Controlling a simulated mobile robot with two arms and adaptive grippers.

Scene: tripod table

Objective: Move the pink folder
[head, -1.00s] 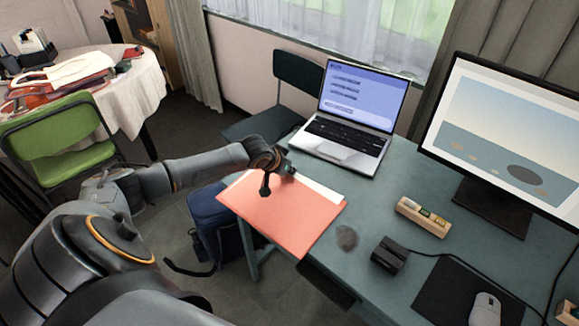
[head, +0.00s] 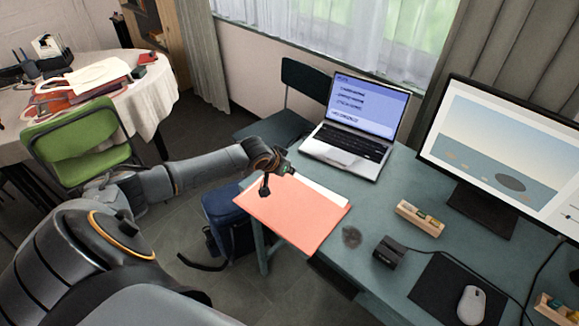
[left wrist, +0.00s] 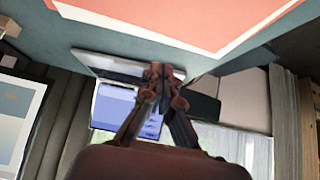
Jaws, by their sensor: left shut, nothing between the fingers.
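The pink folder (head: 298,215) lies flat on the left end of the teal desk (head: 380,270), with a white strip along its far edge. Its near-left part appears to extend past the desk edge. In the left wrist view the folder (left wrist: 190,20) shows at the top, partly cut off by the frame. My left gripper (head: 279,174) is over the folder's far-left part, shut and empty. I cannot tell whether it touches the folder. In the left wrist view its fingertips (left wrist: 162,72) are together, in front of the laptop. My right gripper is not in view.
The open laptop (head: 345,145) stands just behind the folder. A wooden block holder (head: 420,219), a black box (head: 389,253), a monitor (head: 500,150) and a mouse (head: 471,305) are to the right. A blue bag (head: 228,220) stands below the desk's left edge.

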